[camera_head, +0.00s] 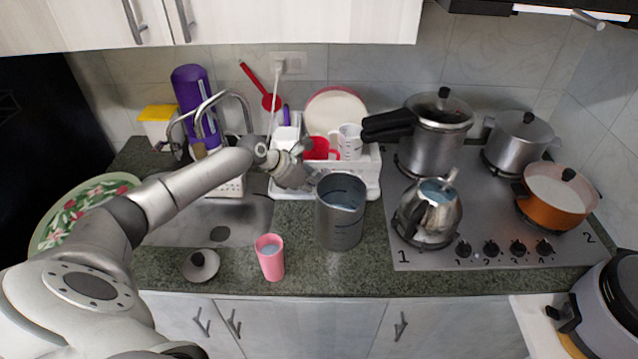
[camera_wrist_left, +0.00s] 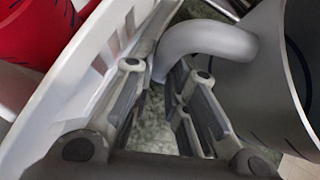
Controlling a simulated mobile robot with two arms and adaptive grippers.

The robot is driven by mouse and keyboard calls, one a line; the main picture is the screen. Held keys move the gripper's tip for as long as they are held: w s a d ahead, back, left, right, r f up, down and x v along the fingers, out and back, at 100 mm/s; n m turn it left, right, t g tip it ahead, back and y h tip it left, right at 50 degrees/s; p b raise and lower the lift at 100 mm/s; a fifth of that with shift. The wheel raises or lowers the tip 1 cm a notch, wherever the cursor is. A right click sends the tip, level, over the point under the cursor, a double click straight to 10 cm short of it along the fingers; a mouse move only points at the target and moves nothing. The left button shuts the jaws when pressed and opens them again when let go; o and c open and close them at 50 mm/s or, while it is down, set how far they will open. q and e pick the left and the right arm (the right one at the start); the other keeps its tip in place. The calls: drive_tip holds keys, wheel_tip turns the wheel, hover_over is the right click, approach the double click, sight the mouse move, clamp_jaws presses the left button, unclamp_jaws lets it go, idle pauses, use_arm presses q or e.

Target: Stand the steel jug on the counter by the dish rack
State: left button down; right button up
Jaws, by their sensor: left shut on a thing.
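The steel jug (camera_head: 339,218) is upright at the counter, just in front of the white dish rack (camera_head: 373,190) and left of the stove. Its base looks level with the counter, but I cannot tell if it touches. My left gripper (camera_head: 309,178) is at the jug's left side, in front of the rack. In the left wrist view my gripper (camera_wrist_left: 166,72) is shut on the jug's curved handle (camera_wrist_left: 208,42), with the jug body (camera_wrist_left: 265,75) to the right and the rack wall (camera_wrist_left: 75,75) to the left. My right gripper is not in view.
A pink cup (camera_head: 270,258) and a pot lid (camera_head: 201,265) lie left of the jug near the front edge. The sink (camera_head: 215,232) is further left. A kettle (camera_head: 428,213) stands on the stove (camera_head: 478,245) to the right. Counter in front of the jug is clear.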

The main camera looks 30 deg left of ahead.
use_arm(q)
drive_tip(key=shift+r, duration=0.1)
drive_tip(key=c, duration=1.7)
unclamp_jaws()
drive_tip(key=shift+f, duration=0.2)
drive_tip(key=shift+c, duration=0.2)
drive_tip(key=o, duration=0.3)
drive_tip(key=shift+s, duration=0.1)
drive_tip(key=b+v, duration=0.3)
drive_tip(key=v, duration=0.9)
drive_tip(key=shift+r, duration=0.2)
drive_tip(key=shift+d, duration=0.1)
